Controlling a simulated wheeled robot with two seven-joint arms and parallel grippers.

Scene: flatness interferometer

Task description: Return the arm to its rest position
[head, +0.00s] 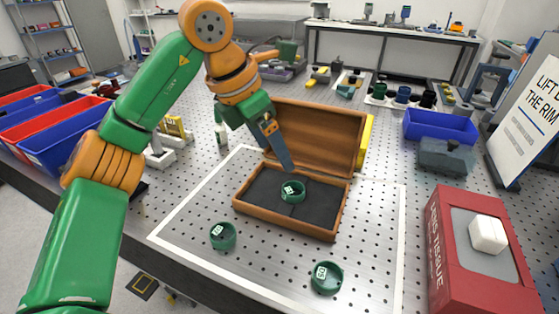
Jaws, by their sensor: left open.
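My left arm, green and orange, comes in from the left and reaches over the table. My left gripper (285,160) is open and points down above an open wooden box (241,208). Its fingertips end close to a green ring (292,191) with a white label inside the box; I cannot tell whether they touch it. The box has a dark lining, and its lid (318,138) stands up at the back. Two more green rings lie on the table, one front left of the box (222,236) and one in front of it (327,278). My right gripper is not in view.
A red tissue box (445,245) stands at the right. Red and blue bins (65,145) line the left edge, and a blue bin (440,126) stands at the back right. The perforated table (380,220) is clear right of the wooden box. A sign (525,120) stands far right.

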